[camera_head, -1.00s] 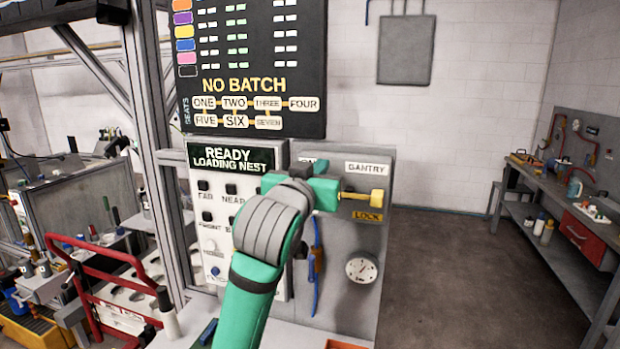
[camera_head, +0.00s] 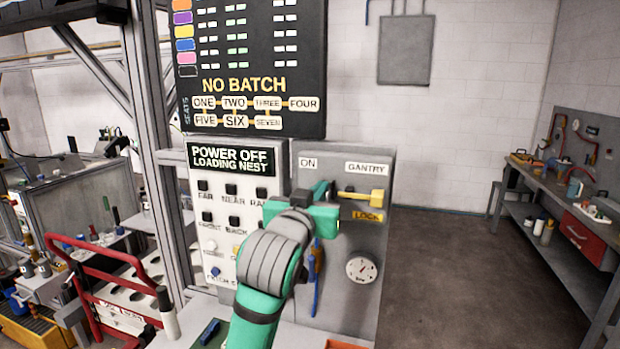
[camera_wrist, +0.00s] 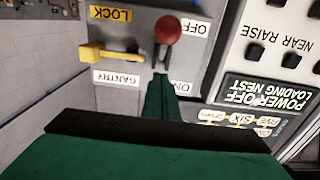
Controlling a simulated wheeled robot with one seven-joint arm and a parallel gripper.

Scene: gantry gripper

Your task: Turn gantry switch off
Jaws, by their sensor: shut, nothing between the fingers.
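The gantry switch is a lever with a red ball knob (camera_wrist: 167,29) on the grey gantry panel (camera_head: 345,235). In the wrist view, which shows the panel upside down, the knob is at the OFF label (camera_wrist: 197,28), away from the ON label (camera_wrist: 183,87). My gripper (camera_wrist: 161,78) is shut and empty, its green fingertips just short of the lever's base; contact cannot be told. In the head view my green and grey wrist (camera_head: 290,228) covers the lever. The display (camera_head: 231,160) reads "POWER OFF LOADING NEST".
A yellow handle (camera_head: 365,196) sticks out above the LOCK label (camera_head: 367,216), right of the lever. A button panel (camera_head: 212,262) stands to the left, a gauge (camera_head: 361,268) is below. A workbench (camera_head: 560,215) stands at the far right, with open floor before it.

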